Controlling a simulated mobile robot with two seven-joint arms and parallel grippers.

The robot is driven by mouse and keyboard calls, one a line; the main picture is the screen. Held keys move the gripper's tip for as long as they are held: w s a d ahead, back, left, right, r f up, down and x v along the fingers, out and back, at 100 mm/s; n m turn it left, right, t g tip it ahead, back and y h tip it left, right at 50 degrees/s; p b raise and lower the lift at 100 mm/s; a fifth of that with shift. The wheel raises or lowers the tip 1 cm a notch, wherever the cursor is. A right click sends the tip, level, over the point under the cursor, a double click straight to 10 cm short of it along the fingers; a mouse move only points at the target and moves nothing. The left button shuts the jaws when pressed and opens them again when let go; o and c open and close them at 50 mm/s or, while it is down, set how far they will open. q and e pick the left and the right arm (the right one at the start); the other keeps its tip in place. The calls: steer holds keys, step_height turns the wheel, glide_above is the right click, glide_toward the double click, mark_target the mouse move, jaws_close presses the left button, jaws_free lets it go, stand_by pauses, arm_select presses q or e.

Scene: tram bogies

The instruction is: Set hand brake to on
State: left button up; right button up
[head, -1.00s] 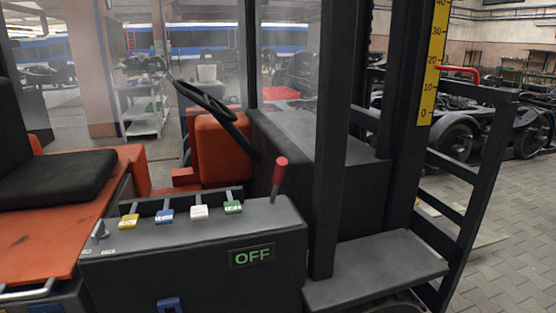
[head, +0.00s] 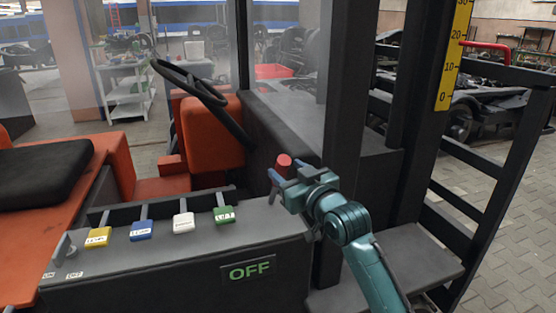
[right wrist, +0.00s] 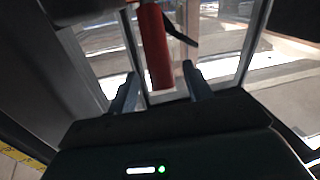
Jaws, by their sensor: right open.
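The hand brake lever has a red grip (head: 283,163) and stands on the right end of the dark console (head: 170,250) of a forklift. A sign (head: 249,270) on the console's side reads OFF in green. My right gripper (head: 282,177) is at the red grip with its jaws open. In the right wrist view the red grip (right wrist: 154,50) stands between the two open fingers (right wrist: 157,92), with gaps visible on both sides. The lower part of the lever is hidden behind my gripper in the head view. My left gripper is not in view.
Yellow, blue, white and green levers (head: 141,230) line the console left of the brake. A steering wheel (head: 188,82) is behind them. A dark mast post (head: 343,130) stands close to the right of my gripper. An orange seat base (head: 60,220) is at left.

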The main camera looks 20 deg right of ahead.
steer(key=shift+x, duration=2.7)
steer(key=shift+c, duration=0.2)
jaws_close()
